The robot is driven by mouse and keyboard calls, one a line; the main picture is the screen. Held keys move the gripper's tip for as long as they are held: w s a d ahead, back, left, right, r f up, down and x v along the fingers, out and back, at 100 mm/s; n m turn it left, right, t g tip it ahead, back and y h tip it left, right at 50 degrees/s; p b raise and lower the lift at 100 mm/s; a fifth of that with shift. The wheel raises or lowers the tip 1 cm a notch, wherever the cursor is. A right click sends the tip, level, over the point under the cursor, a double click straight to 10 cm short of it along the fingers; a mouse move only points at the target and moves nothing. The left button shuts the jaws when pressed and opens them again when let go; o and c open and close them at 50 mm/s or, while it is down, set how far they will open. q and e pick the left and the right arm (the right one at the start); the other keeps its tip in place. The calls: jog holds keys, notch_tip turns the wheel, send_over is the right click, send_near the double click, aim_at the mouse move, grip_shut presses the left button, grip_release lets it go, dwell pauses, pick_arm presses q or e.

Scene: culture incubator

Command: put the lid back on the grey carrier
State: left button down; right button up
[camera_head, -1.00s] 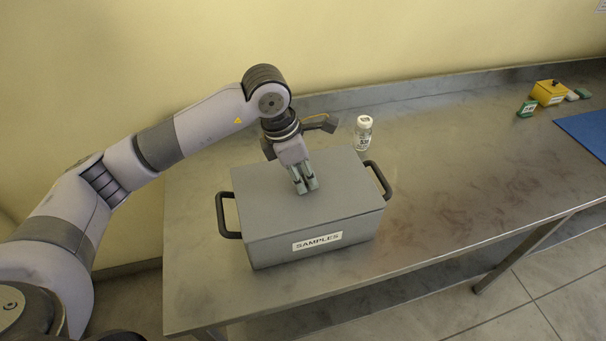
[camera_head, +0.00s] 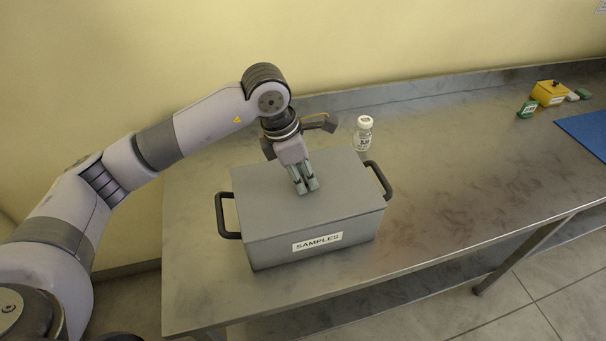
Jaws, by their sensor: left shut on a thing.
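The grey carrier (camera_head: 282,251) stands on the steel bench, with a SAMPLES label on its front and a black handle at each side. Its grey lid (camera_head: 268,212) lies flat over the top and looks level with the rim all round. My left gripper (camera_head: 306,188) points down at the middle of the lid and is shut on its grip, which the fingers mostly hide. My right gripper is not in view.
A small clear bottle with a white cap (camera_head: 363,133) stands just behind the carrier's right side. A yellow box (camera_head: 548,93), small green items (camera_head: 527,109) and a blue mat (camera_head: 589,132) lie at the far right. The bench (camera_head: 450,180) between is clear.

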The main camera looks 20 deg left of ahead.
pick_arm(q)
jog(key=c, duration=1.3)
grip_release()
jog(key=shift+c, duration=0.2)
jog(key=o, duration=0.5)
jog(key=shift+r, duration=0.15)
jog(key=shift+r+p, duration=1.65)
jog(key=shift+r, duration=1.75)
grip_shut()
